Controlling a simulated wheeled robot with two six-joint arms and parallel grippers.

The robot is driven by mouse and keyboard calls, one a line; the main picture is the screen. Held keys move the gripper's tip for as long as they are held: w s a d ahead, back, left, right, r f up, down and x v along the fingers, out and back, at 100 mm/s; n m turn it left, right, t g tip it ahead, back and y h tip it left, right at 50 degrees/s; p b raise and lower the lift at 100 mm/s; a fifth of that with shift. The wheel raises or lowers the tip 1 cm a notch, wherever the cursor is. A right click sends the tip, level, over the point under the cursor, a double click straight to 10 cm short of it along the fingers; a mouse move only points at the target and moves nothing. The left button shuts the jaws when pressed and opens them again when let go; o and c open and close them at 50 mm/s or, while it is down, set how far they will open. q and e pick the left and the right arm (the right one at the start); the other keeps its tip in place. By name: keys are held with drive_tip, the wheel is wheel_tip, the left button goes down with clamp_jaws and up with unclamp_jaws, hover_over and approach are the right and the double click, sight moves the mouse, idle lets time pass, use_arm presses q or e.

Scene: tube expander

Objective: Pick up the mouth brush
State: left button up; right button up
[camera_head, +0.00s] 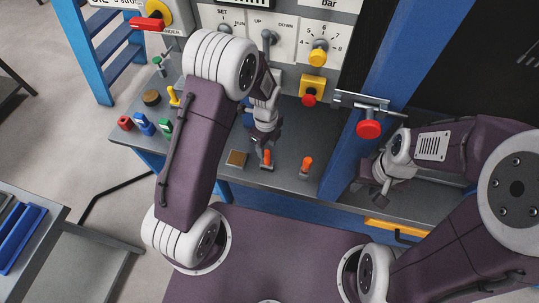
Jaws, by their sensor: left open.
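My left gripper (264,146) points down over the grey work shelf, just above an orange-handled tool (267,158). It is open; I cannot tell whether its fingers touch the tool. A second orange-handled tool (307,163) stands to the right, clear of the gripper. A small brown square piece (237,159) lies to the left. I cannot tell for certain which of these is the mouth brush. My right gripper (380,194) is at the right, beyond the blue post and away from these tools; its jaw opening is not clear.
Red, blue, green and yellow items, with a round brown one (152,98), crowd the shelf's left end. The machine panel (290,35) with knobs rises behind. A blue post (400,75) with a red knob (369,129) stands right of the tools.

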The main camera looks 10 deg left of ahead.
sight(267, 153)
use_arm(q)
wheel_tip(267, 153, down, 3)
drive_tip(key=shift+s+d+f, duration=0.1)
drive_tip(key=shift+f, duration=0.05)
drive_tip(key=f, duration=0.5)
drive_tip(key=shift+w+d+f, duration=0.1)
drive_tip(key=shift+w+f, duration=0.1)
drive_tip(key=shift+f, duration=0.2)
clamp_jaws()
